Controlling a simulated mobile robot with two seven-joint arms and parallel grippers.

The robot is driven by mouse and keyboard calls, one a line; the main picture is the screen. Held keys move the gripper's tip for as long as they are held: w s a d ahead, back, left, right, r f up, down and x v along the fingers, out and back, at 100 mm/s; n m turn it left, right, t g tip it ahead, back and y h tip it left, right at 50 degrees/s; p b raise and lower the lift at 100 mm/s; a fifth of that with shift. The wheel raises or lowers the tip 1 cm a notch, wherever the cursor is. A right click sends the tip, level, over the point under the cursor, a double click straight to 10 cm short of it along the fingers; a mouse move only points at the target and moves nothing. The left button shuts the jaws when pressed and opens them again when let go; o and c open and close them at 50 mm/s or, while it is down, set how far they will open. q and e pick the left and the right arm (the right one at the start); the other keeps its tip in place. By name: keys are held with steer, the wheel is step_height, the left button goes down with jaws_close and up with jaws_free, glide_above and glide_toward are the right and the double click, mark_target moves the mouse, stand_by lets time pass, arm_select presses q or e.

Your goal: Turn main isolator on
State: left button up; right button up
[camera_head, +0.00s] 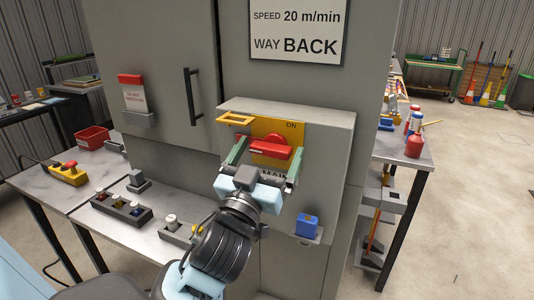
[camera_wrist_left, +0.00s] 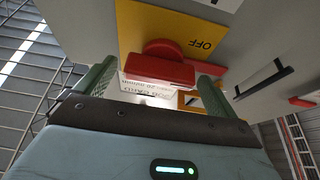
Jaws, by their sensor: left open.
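The main isolator is a red rotary handle (camera_head: 270,147) on a yellow plate (camera_head: 291,129) on the front of a grey box (camera_head: 335,150). The handle lies roughly level, with "ON" printed at the plate's upper right. In the left wrist view the red handle (camera_wrist_left: 158,68) shows close ahead, and "OFF" is on the yellow plate (camera_wrist_left: 140,25). My left gripper (camera_head: 266,160) is open, its green fingers either side of the handle. The left gripper's fingers (camera_wrist_left: 157,76) also span the handle in the wrist view; I cannot tell whether they touch it. My right gripper is not in view.
A yellow frame (camera_head: 235,119) sticks out at the box's upper left. A blue padlock-like block (camera_head: 307,224) sits on a small ledge below. Button boxes (camera_head: 122,208) stand on the grey bench at left. A cabinet handle (camera_head: 193,95) projects above.

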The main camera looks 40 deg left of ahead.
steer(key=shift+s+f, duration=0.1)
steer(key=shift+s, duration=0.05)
arm_select(q)
steer(key=c, duration=1)
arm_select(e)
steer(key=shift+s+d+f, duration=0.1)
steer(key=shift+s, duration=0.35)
